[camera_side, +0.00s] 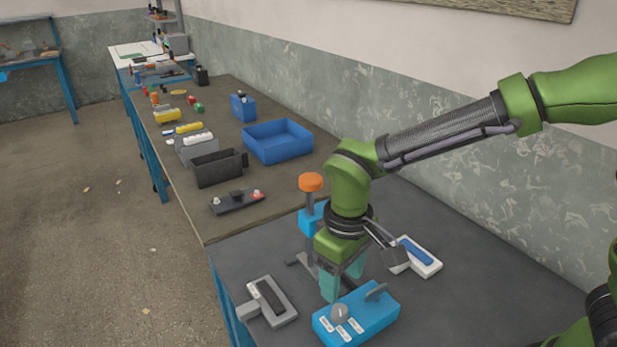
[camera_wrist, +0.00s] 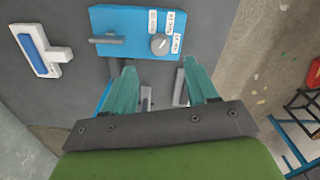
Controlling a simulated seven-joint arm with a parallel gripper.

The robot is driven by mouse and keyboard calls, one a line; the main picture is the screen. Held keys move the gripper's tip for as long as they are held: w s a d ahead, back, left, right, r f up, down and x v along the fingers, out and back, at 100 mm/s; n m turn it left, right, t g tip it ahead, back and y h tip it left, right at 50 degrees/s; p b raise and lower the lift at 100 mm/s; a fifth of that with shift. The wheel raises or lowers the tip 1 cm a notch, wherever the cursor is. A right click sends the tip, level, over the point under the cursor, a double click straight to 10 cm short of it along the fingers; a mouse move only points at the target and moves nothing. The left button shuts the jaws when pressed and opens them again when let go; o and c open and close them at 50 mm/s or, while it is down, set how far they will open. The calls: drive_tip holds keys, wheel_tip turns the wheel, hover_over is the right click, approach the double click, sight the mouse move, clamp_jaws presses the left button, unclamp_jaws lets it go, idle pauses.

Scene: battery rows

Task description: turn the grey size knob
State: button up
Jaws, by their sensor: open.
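The grey size knob (camera_side: 340,312) sits on top of a bright blue box (camera_side: 372,318), among small white labels whose text is too small to read surely. In the wrist view the round knob (camera_wrist: 158,44) shows a pale pointer mark, and the blue box (camera_wrist: 130,22) lies at the top. My gripper (camera_side: 343,284) points down just behind the knob, its teal fingers apart. In the wrist view the fingers of my gripper (camera_wrist: 160,68) are spread with nothing between the tips, and the knob lies just beyond them. No contact with the knob is visible.
A grey lever (camera_side: 376,291) stands on the same box. An orange-topped post (camera_side: 311,183) stands close behind my gripper. A white device with a blue bar (camera_side: 416,254) is at the right, and a grey device (camera_side: 268,300) at the left. A blue bin (camera_side: 278,140) is farther back.

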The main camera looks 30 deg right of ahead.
wheel_tip(320, 180, up, 9)
drive_tip(key=shift+r, duration=0.2)
idle(0.3)
drive_tip(key=s+d+r+m+t+y, duration=0.1)
drive_tip(key=s+d+m+t, duration=0.2)
drive_tip(key=d, duration=0.6)
drive_tip(key=s+d+r+m+t+y, duration=0.1)
drive_tip(key=s+d+m+t, duration=0.3)
drive_tip(key=d, duration=0.5)
drive_tip(key=shift+s, duration=0.8)
drive_tip(key=shift+r, duration=0.1)
drive_tip(key=shift+c, duration=0.5)
